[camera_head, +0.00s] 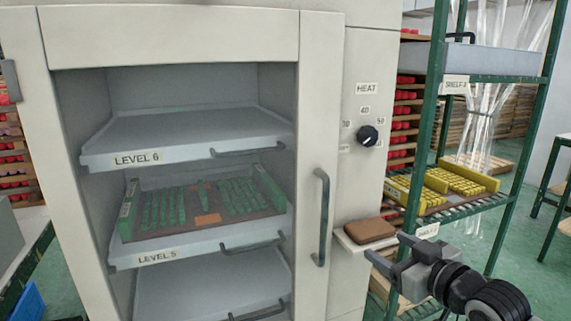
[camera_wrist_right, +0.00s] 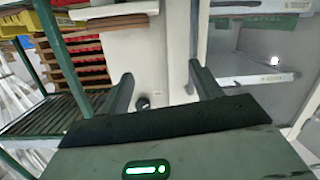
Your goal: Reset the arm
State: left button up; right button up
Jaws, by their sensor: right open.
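My right gripper (camera_head: 387,247) is in the lower right of the head view, in front of the green rack. Its two fingers are apart with nothing between them. They point toward the small ledge that holds a brown pad, to the right of the oven. In the right wrist view the open fingers (camera_wrist_right: 161,76) stand apart, with a pale oven panel behind the gap. My left gripper is not in view.
The oven (camera_head: 170,35) stands open; its Level 5 tray (camera_head: 180,250) bears green parts. A heat knob (camera_head: 368,136) and vertical handle (camera_head: 321,215) are on its right. The brown pad (camera_head: 370,231) lies near my right gripper. The green rack (camera_head: 428,110) holds a yellow tray (camera_head: 468,172).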

jog(key=s+a+f+m+g+h+p, duration=0.1)
jog(key=s+a+f+m+g, duration=0.1)
jog(key=s+f, duration=0.8)
jog(key=s+a+f+m+g+h+p, duration=0.1)
jog(key=s+a+f, duration=0.4)
jog(key=s+f, duration=0.6)
jog(key=s+m+g, duration=0.1)
jog(key=s, duration=0.2)
